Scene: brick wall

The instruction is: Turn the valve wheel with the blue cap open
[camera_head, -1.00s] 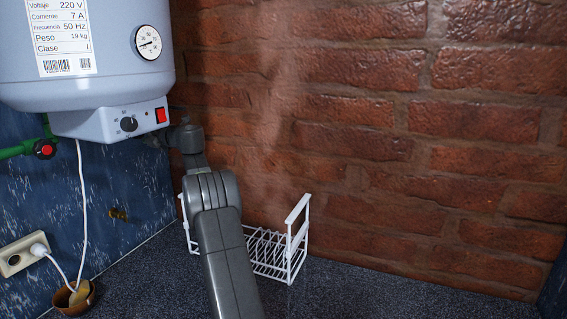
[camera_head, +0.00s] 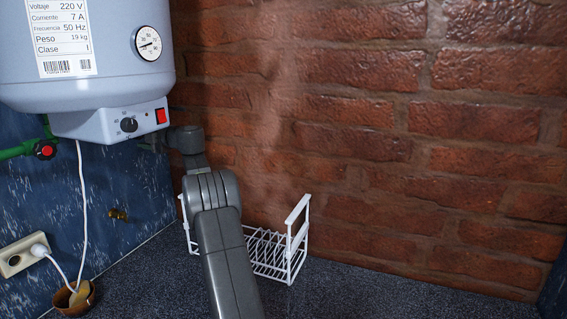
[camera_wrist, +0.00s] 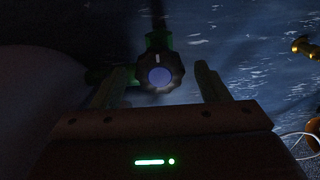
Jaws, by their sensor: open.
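The valve wheel with the blue cap (camera_wrist: 159,75) shows in the wrist view, a dark knob with a blue centre and a white mark at its top, on a green pipe. My gripper (camera_wrist: 160,85) is open, with one finger on each side of the wheel. Whether the fingers touch the wheel is too dark to tell. In the head view, my arm and the heater hide this wheel and the gripper's fingers. A second valve wheel with a red cap (camera_head: 45,149) sits on a green pipe at the left.
A water heater (camera_head: 85,60) hangs above, with a control panel (camera_head: 130,122) at its base. A white wire rack (camera_head: 290,250) stands on the counter by the brick wall. A brass tap (camera_head: 118,215), a socket (camera_head: 18,258) and a brown pot (camera_head: 82,296) are at the left.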

